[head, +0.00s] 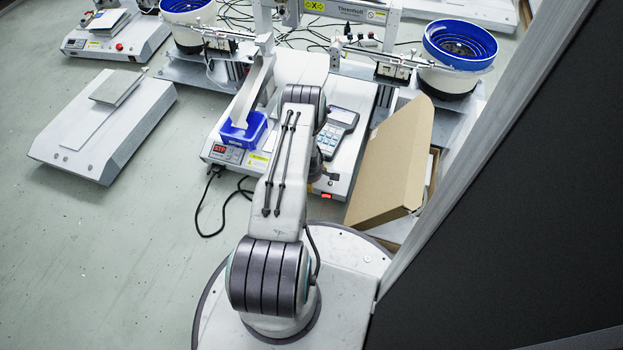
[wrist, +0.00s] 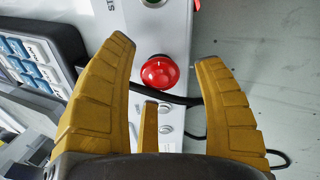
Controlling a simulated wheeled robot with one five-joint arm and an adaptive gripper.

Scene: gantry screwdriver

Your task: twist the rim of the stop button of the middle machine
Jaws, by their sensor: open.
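The stop button (wrist: 160,72) is a round red knob on the white front panel (wrist: 165,32) of the middle machine, in the wrist view. My gripper (wrist: 166,52) is open, with one yellow finger to the left of the button and one to the right. Neither finger visibly touches the rim; the depth between them and the knob is hard to tell. In the head view the middle machine (head: 357,98) stands beyond my base, and my arm hides the button and most of the gripper.
A keypad pendant (wrist: 32,68) lies left of my gripper. A blue bin (head: 243,133) sits on the machine's left front. An open cardboard box (head: 393,165) crowds its right side. A black cable (head: 197,212) loops on the floor. Open floor lies to the left.

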